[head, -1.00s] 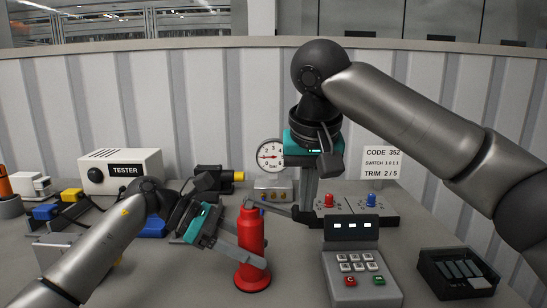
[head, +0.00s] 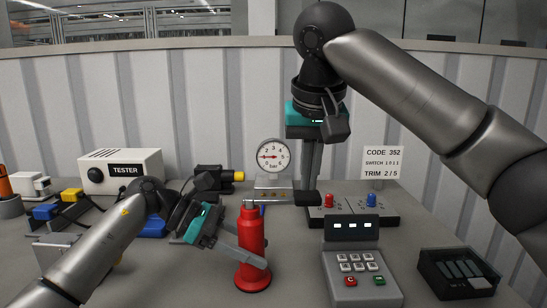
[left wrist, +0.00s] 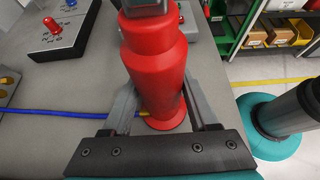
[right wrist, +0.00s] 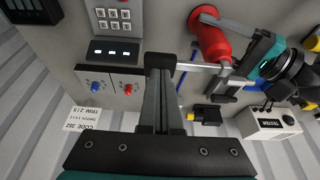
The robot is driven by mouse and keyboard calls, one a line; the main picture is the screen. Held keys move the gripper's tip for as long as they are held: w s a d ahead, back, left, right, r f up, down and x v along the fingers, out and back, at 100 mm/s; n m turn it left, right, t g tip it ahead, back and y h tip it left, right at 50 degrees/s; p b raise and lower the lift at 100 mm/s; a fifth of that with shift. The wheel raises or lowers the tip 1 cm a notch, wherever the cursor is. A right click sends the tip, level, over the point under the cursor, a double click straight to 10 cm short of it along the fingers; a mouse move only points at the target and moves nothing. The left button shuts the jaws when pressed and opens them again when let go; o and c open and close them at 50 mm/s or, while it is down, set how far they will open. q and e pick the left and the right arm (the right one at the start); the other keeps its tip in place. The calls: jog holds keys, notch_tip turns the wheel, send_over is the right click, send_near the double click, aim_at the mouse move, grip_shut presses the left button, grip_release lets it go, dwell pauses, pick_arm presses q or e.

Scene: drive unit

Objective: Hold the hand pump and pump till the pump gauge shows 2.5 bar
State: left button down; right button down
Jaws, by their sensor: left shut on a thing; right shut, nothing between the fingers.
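The red hand pump (head: 251,245) stands upright on the grey table in the head view. My left gripper (head: 252,256) is shut around its lower body; the left wrist view shows one finger on each side of the red body (left wrist: 158,75). My right gripper (head: 308,194) is shut and points down, right of the pump top. A dark bar at its fingertips and a thin rod (right wrist: 207,66) toward the pump show in the right wrist view; exact contact is unclear. The pump gauge (head: 272,156) has its red needle pointing left, near 1 bar as far as I can read.
A black tray (head: 458,274) is at the right. The white tester (head: 121,171) and several coloured parts are at the left. A blue hose (left wrist: 55,111) runs from the pump.

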aim_at(306, 198)
jog(key=shift+a+f, duration=0.2)
jog(key=shift+f, duration=1.95)
jog(key=shift+r, duration=1.7)
jog(key=shift+d+r, duration=0.15)
jog(key=shift+r, duration=0.3)
jog(key=shift+f, duration=0.1)
jog(key=shift+f, duration=2.1)
jog(key=shift+r, duration=2.2)
